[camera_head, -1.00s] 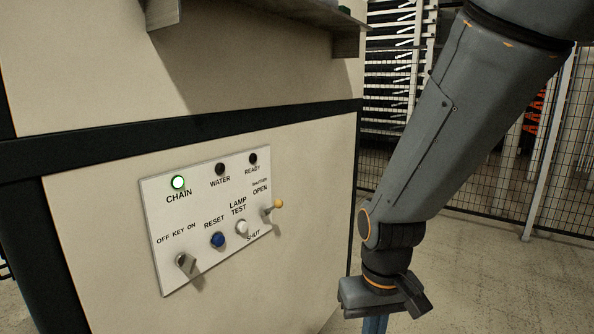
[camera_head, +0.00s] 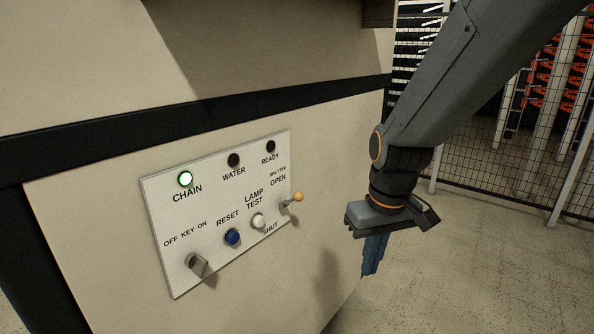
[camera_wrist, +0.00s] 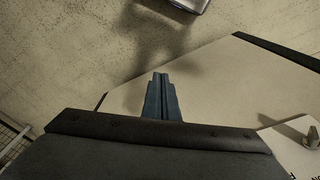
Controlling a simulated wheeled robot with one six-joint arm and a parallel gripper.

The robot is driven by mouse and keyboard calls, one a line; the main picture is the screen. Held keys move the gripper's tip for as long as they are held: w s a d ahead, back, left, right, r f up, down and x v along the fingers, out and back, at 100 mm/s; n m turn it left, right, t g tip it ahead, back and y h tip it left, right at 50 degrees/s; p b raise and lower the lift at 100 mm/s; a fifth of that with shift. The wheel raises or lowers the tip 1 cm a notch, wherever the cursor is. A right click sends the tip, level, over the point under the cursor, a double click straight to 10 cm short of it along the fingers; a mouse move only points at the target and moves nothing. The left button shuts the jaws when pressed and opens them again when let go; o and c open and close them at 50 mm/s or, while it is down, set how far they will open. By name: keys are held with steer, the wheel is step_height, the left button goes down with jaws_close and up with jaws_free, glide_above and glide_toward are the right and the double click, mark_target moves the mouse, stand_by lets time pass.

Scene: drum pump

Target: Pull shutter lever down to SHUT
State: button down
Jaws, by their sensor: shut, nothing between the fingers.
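My gripper (camera_head: 370,272) is to the right of the panel and below the lever's height, pointing down, apart from everything. Its blue fingers are shut with nothing between them; they also show in the wrist view (camera_wrist: 162,98).
A mesh fence (camera_head: 465,160) stands behind. Floor to the right is clear.

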steer(key=w+a+r+n+p, duration=0.2)
steer(key=w+a+r, duration=0.2)
steer(key=r, duration=0.4)
steer(key=w+a+r+n+t+y+p, duration=0.1)
steer(key=w+a+r+n+p, duration=0.1)
steer(key=r, duration=0.6)
steer(key=w+a+r+n+t+y+p, duration=0.1)
steer(key=w+a+r+n+p, duration=0.1)
steer(key=w+a+r+n, duration=0.2)
steer(key=w+a+r, duration=0.2)
steer(key=a+r, duration=0.2)
steer(key=shift+w, duration=0.1)
steer(key=p, duration=0.3)
glide_above(297, 194)
steer(key=a, duration=0.2)
step_height(297, 194, down, 9)
steer(key=shift+d+f+p, duration=0.25)
steer(key=shift+d+f, duration=0.1)
steer(key=shift+f, duration=0.3)
steer(key=shift+d+f+p, duration=0.25)
steer(key=shift+d+f, duration=0.1)
steer(key=shift+f, duration=0.25)
steer(key=shift+d+f+p, duration=0.25)
steer(key=shift+d+f, duration=0.1)
steer(key=shift+f, duration=0.3)
steer(key=shift+f+t+b, duration=0.1)
steer(key=shift+t+b, duration=0.2)
steer(key=shift+b, duration=0.25)
